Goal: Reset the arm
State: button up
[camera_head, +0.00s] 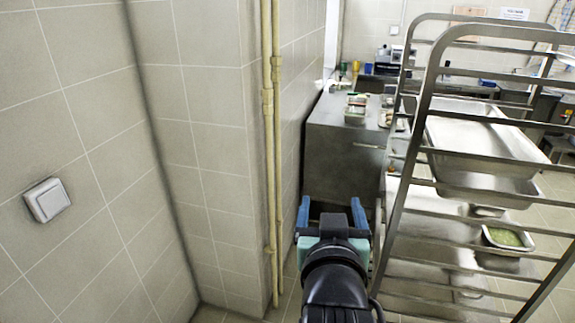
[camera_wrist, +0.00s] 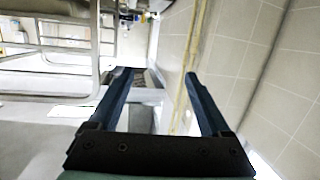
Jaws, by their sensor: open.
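My gripper (camera_head: 331,212) is in the lower middle of the head view, at the end of my black arm. Its two blue fingers are spread apart with nothing between them. In the wrist view my gripper (camera_wrist: 157,78) also shows open and empty, with both fingers pointing away from the camera. In the head view it is in the gap between the tiled wall at left and the metal rack at right, and no contact with either is visible.
A metal tray rack (camera_head: 420,125) stands close at right, holding a large tray (camera_head: 475,140) and a container of green food (camera_head: 508,238). Yellow pipes (camera_head: 268,150) run down the tiled wall (camera_head: 200,120). A steel counter (camera_head: 340,150) stands behind my gripper. A light switch (camera_head: 47,200) is at left.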

jog(key=s+a+r+t, duration=0.2)
jog(key=s+r+t, duration=0.2)
jog(key=r, duration=0.7)
jog(key=s+a+r+t+y, duration=0.1)
jog(key=s+r+t, duration=0.3)
jog(key=r, duration=0.6)
jog(key=s+a+r+t+y, duration=0.1)
jog(key=s+a+r+t, duration=0.2)
jog(key=s+r, duration=0.4)
notch_tip(320, 180, up, 5)
jog(key=shift+a+f+n+t, duration=0.2)
jog(key=shift+a+n+t, duration=0.1)
jog(key=shift+n+t, duration=0.1)
jog(key=shift+f, duration=0.1)
